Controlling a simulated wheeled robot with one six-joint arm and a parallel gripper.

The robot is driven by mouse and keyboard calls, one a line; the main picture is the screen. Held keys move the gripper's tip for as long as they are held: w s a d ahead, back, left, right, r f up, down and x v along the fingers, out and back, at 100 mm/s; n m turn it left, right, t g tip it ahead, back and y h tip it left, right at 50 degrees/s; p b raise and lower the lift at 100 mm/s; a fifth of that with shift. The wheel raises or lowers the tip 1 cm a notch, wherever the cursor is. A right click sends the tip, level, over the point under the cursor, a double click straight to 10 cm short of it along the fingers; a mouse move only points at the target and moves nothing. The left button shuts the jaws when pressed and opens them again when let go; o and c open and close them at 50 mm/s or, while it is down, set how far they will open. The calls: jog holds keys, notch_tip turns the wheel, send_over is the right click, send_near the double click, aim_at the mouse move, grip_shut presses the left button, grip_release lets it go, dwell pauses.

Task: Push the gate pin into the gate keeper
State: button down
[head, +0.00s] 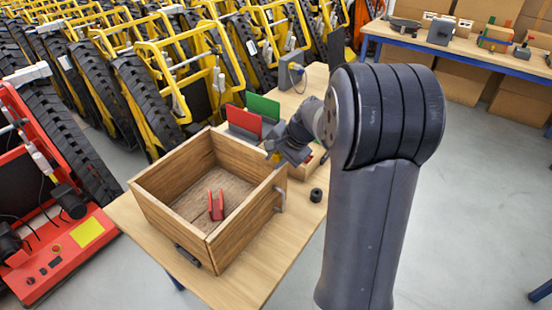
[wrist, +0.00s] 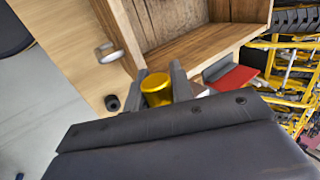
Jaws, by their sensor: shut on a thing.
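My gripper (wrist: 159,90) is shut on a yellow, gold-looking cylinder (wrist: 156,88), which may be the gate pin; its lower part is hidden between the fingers. In the head view my gripper (head: 278,154) is at the right back corner of an open wooden box (head: 240,232), just outside its wall. A grey metal fitting (head: 279,199) stands out from the box's right side, possibly the gate keeper. It also shows in the wrist view (wrist: 106,52), up and left of the held cylinder and apart from it. I cannot tell whether the cylinder touches the box.
A red forked piece (head: 215,205) lies inside the box. A small black cylinder (head: 316,195) stands on the wooden table (head: 285,245) right of the box. Red (head: 244,122) and green (head: 263,107) panels stand behind. Yellow tracked carriers (head: 170,80) crowd the back; the right floor is clear.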

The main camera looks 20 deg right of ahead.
jog(key=shift+w+d, duration=0.2)
jog(key=shift+d, duration=0.1)
jog(key=c, duration=1.1)
grip_release()
jog(key=shift+c, duration=0.2)
jog(key=shift+r, duration=0.1)
jog(key=v, duration=1)
jog(key=shift+s+r+b, duration=0.25)
jog(key=shift+b, duration=0.1)
